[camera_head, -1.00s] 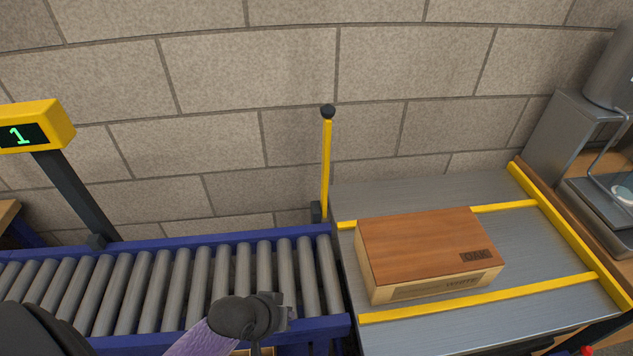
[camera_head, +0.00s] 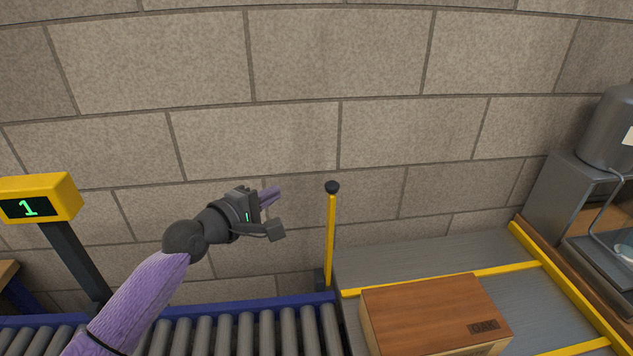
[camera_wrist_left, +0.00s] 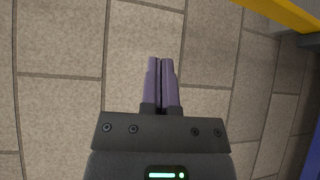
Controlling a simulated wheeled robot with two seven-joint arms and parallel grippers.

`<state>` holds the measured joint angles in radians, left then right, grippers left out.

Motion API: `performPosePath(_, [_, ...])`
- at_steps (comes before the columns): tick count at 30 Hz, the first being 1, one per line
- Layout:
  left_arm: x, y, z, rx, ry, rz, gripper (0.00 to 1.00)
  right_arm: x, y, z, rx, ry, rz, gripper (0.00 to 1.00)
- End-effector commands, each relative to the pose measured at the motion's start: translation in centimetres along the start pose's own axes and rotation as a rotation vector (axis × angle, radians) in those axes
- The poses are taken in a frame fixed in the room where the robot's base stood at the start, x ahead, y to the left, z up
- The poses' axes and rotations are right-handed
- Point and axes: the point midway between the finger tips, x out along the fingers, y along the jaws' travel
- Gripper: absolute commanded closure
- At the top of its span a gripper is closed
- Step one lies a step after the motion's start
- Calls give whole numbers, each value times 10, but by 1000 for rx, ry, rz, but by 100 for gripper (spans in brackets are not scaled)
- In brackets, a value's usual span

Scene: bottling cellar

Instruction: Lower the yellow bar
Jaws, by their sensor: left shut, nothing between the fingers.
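The yellow bar (camera_head: 330,240) stands upright at the right end of the roller conveyor, with a black knob (camera_head: 332,187) on its top. Its foot sits in a dark bracket (camera_head: 319,279). My left gripper (camera_head: 276,196) is raised above the conveyor, to the left of the bar and apart from it, near knob height in the picture. Its purple fingers are shut with nothing between them, as the left wrist view (camera_wrist_left: 161,82) also shows. A yellow strip (camera_wrist_left: 284,14) crosses that view's upper right corner. My right gripper is not in view.
A wooden box (camera_head: 435,312) lies on the grey table with yellow strips (camera_head: 400,262), right of the bar. The roller conveyor (camera_head: 230,332) runs along the bottom. The stone wall is behind.

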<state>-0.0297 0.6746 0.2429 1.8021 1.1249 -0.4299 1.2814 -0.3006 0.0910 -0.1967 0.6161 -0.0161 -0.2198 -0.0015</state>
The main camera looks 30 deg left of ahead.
Motion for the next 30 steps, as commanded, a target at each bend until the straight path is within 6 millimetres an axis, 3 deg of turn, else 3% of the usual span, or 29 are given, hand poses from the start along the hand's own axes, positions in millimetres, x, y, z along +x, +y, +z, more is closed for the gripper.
performPosePath(7, [14,-2,0,0,0,0,100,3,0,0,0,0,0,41])
performPosePath(19, [100,-5,0,1,0,-2,100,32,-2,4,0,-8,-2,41])
performPosePath(23, [93,4,22,2,-3,-4,100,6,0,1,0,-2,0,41])
performPosePath(30, [87,0,38,3,-1,-4,100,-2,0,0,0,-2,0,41])
